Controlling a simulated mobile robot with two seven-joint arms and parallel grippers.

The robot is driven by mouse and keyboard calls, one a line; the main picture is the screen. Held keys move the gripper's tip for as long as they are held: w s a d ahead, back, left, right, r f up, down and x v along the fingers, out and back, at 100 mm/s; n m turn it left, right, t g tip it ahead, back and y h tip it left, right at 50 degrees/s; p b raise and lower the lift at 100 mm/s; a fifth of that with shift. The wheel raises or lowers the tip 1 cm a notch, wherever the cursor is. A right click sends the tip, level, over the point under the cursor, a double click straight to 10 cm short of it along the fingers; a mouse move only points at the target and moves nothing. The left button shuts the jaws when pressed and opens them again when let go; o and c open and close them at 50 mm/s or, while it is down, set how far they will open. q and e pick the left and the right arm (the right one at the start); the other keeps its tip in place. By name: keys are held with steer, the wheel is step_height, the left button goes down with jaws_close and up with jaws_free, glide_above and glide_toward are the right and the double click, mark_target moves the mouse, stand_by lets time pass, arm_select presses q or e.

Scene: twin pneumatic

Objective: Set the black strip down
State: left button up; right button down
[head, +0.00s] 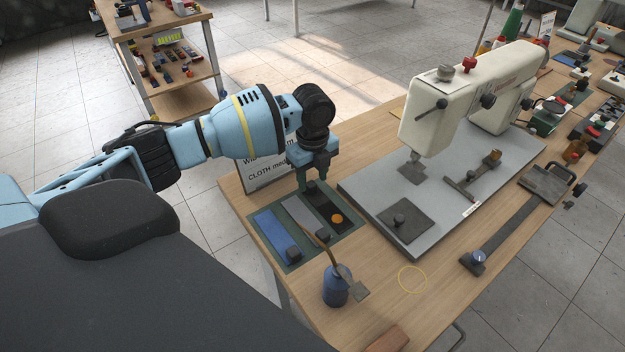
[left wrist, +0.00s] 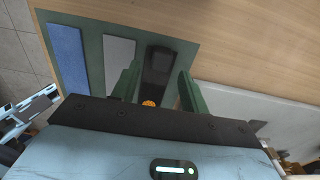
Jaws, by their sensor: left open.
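The black strip (head: 326,209) lies on the green mat (head: 289,262), the rightmost of three strips, with an orange spot near its front end. My left gripper (head: 308,183) points down over the far end of this strip. In the left wrist view, its two green fingers (left wrist: 157,82) stand apart on either side of the black strip (left wrist: 158,88), whose dark raised block shows between them. Gaps show beside the strip, and the fingers are not closed on it. My right gripper is not in view.
A blue strip (head: 270,232) and a grey strip (head: 298,212) lie left on the mat. A sign stands behind. A blue bottle (head: 335,290) with a brush stands in front. The sewing machine (head: 435,120) and its grey bed (head: 365,205) are close on the right.

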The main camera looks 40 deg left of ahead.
arm_select(q)
step_height(320, 180, up, 10)
steer(key=shift+r+p, duration=0.15)
steer(key=shift+p, duration=0.25)
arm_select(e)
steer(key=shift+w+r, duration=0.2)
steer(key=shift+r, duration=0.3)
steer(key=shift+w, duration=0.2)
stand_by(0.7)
